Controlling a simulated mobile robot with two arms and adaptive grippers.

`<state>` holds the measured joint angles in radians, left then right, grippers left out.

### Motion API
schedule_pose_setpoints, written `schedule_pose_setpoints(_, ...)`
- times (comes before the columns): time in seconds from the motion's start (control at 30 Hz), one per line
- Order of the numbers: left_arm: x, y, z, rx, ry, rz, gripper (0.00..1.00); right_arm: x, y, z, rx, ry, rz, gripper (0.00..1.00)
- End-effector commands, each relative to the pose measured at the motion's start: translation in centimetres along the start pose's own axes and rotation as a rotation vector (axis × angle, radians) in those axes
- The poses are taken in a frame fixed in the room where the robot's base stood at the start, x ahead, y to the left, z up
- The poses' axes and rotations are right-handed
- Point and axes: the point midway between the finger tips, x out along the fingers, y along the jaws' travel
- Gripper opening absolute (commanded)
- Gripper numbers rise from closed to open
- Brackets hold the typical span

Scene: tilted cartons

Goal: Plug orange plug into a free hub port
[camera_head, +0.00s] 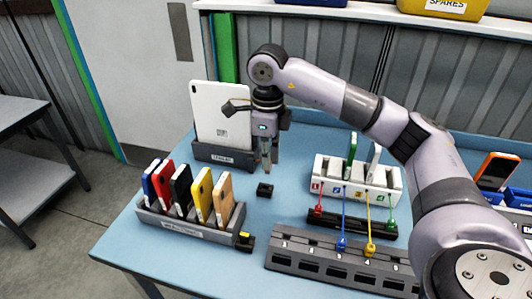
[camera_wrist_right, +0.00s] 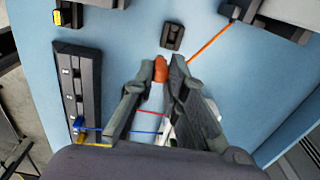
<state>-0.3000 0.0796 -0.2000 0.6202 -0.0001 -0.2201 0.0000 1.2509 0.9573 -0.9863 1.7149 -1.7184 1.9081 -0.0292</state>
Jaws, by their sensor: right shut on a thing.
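My right gripper (camera_head: 266,168) hangs over the table, above and behind a small black block (camera_head: 264,190). In the right wrist view, its fingers (camera_wrist_right: 157,82) are shut on the orange plug (camera_wrist_right: 160,70), whose orange end shows between them. The plug is hard to make out in the head view. A long grey block (camera_head: 335,262) with a row of labelled openings lies at the front; I take it for the hub. A blue plug (camera_head: 341,244) and a yellow plug (camera_head: 369,249) stand at it, and the openings to their left look free. My left gripper is out of view.
A white stand (camera_head: 325,189) with coloured numbers and a black strip (camera_head: 330,219) lie behind the grey block. A rack of phones (camera_head: 190,223) stands at left, a tablet (camera_head: 212,115) behind. An orange cable (camera_wrist_right: 210,45) crosses the wrist view.

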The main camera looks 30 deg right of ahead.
Motion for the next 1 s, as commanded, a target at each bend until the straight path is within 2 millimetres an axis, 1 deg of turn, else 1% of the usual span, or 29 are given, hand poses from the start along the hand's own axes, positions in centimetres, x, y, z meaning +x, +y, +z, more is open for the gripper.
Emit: schedule_pose_setpoints(1.0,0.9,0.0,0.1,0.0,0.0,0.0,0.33,0.0,5.3,-3.2,0.0,0.001,-0.001,0.0)
